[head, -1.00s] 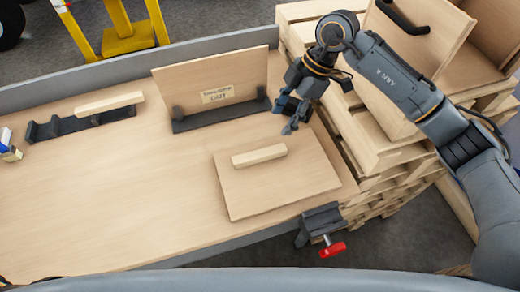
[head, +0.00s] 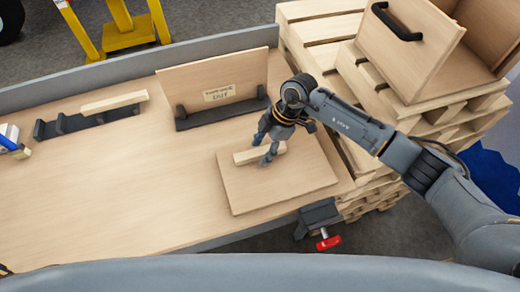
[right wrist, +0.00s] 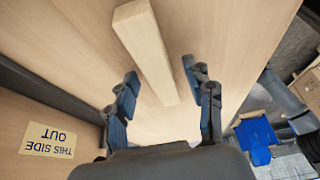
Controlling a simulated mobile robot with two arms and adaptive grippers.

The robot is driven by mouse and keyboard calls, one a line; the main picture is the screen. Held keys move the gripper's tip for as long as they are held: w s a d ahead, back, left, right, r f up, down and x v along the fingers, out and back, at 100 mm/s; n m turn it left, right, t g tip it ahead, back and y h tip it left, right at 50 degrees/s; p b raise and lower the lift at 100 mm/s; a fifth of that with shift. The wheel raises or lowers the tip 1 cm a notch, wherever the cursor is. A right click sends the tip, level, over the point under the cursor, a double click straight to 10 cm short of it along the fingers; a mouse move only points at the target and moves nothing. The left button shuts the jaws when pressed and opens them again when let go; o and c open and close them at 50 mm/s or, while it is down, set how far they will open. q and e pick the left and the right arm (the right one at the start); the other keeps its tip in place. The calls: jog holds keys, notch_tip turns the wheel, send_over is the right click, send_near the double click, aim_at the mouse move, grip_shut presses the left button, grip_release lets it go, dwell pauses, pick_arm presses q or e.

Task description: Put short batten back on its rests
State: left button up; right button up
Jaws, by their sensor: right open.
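A short pale wood batten (head: 245,156) lies flat on a square wooden panel (head: 275,195) near the bench's right end. My right gripper (head: 268,150) is open just over its right part. In the right wrist view the batten (right wrist: 145,50) has its near end between the two spread fingers of the gripper (right wrist: 160,88), with gaps on both sides. Another pale batten (head: 114,102) lies across the dark rests (head: 70,124) at the left, towards their right end; the left part of the rests is bare. My left gripper is not in view.
An upright wooden board (head: 190,75) with a "THIS SIDE OUT" label stands in a dark holder (head: 222,113) behind the panel. A red-handled clamp (head: 325,235) sits at the bench's front edge. Stacked pallets (head: 310,45) stand at the right. The bench middle is clear.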

grip_shut()
dwell(0.4)
